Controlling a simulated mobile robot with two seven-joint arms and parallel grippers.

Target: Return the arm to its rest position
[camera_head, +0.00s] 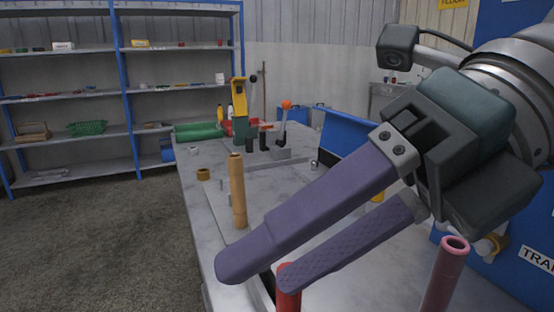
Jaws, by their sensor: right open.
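My right gripper (258,270) reaches in from the upper right with two long purple fingers pointing down and left. The fingers are parted, and no object shows between them. It is above the front part of the grey workbench (202,215). A red hose (288,300) stands under the tip of the lower finger and is partly hidden by it. A pink hose (444,275) stands upright right of the fingers, apart from them. A tan hose (238,190) stands upright beyond the upper finger. My left gripper is not in the view.
A blue panel (352,140) stands on the bench behind my right gripper. A device with an orange-knobbed lever (286,105) and green rolls (198,131) are at the bench's far end. Blue-framed shelves (119,70) line the back wall. The floor (90,240) at left is clear.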

